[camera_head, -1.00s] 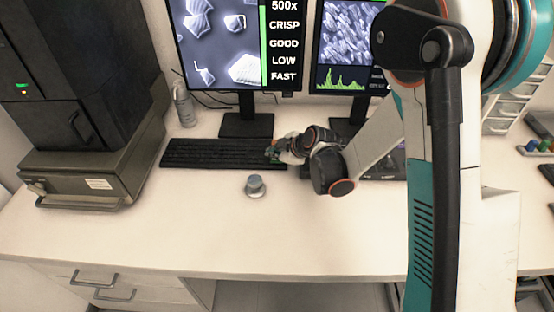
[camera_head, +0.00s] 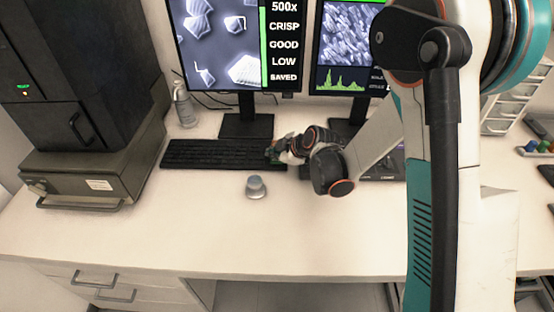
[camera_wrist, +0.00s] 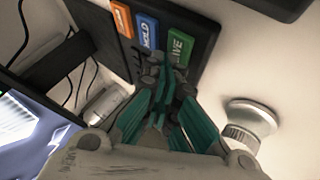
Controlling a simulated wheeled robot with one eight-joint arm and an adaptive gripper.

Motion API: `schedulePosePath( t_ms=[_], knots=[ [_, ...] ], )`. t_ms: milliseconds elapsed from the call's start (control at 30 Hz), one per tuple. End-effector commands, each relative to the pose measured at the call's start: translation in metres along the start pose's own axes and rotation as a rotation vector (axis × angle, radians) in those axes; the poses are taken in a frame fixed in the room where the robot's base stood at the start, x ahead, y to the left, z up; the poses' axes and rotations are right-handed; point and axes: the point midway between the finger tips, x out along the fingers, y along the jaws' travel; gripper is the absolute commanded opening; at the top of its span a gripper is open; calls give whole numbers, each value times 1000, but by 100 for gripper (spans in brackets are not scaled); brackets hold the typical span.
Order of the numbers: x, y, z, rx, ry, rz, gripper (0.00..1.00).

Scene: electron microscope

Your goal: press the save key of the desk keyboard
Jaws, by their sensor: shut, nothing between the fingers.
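The black desk keyboard (camera_head: 210,154) lies in front of the left monitor (camera_head: 222,45). My gripper (camera_head: 274,153) is at the keyboard's right end. In the wrist view the shut, empty fingertips (camera_wrist: 162,72) are low over the keyboard, close to a blue key marked HOLD (camera_wrist: 147,31) and a green key marked LIVE (camera_wrist: 181,46). An orange key (camera_wrist: 121,18) is beside the blue one; its lettering is unreadable. I cannot tell whether the fingertips touch a key. No key reading save is legible. The last line on the left monitor reads SAVED.
A grey knob (camera_head: 255,187) stands on the desk in front of the keyboard, and beside my fingers in the wrist view (camera_wrist: 245,125). A silver bottle (camera_head: 184,105) stands behind the keyboard. A second monitor (camera_head: 343,50) is at the right. The front of the desk (camera_head: 200,235) is clear.

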Motion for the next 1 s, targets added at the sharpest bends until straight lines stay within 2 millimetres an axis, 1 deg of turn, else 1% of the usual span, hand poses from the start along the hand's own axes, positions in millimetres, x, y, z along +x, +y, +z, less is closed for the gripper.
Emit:
schedulePosePath(
  t_ms=[133, 567, 1000],
  knots=[
    [-6, 4, -4, 0, 0, 0, 0],
    [-8, 6, -6, 0, 0, 0, 0],
    [-35, 26, -26, 0, 0, 0, 0]
  ],
)
